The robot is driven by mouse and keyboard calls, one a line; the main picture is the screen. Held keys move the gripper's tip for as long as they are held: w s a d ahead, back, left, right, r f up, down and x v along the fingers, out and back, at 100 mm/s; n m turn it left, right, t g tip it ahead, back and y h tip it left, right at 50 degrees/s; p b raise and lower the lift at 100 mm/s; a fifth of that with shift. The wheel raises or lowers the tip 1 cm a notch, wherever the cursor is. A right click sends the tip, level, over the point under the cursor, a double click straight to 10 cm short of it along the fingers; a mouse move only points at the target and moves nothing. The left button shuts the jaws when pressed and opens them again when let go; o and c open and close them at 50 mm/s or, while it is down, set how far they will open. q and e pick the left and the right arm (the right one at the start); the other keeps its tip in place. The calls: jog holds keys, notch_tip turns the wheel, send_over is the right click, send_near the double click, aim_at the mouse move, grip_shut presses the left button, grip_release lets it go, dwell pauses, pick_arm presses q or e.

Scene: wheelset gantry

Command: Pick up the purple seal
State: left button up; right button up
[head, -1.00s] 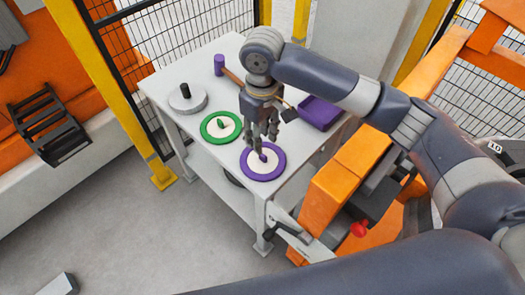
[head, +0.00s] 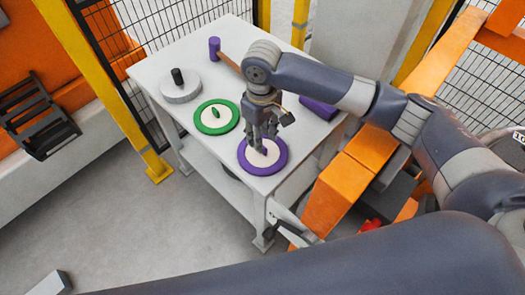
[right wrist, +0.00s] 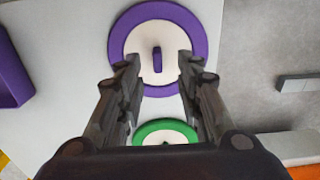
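The purple seal (head: 279,167) is a purple ring with a cream centre and a small purple grip, lying flat on the white table near its front corner. It also shows in the right wrist view (right wrist: 196,28), its upright grip (right wrist: 157,60) between and beyond my fingers. My right gripper (head: 263,147) points down just above the seal's centre and hides part of it. In the right wrist view my right gripper (right wrist: 157,66) is open, with nothing between its fingers. My left gripper is not in view.
A green-ringed seal (head: 216,130) lies close by on the white table (head: 165,62). A grey disc with a black knob (head: 181,90), a purple-headed hammer (head: 214,48) and a purple tray (head: 318,108) are also on it. Orange machinery (head: 325,200) stands at the right; yellow posts and mesh fence stand behind.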

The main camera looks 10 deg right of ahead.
aim_at(273, 158)
jog(key=shift+w+d+f+p, duration=0.1)
jog(key=shift+f+p, duration=0.25)
jog(key=shift+f, duration=2.2)
grip_shut()
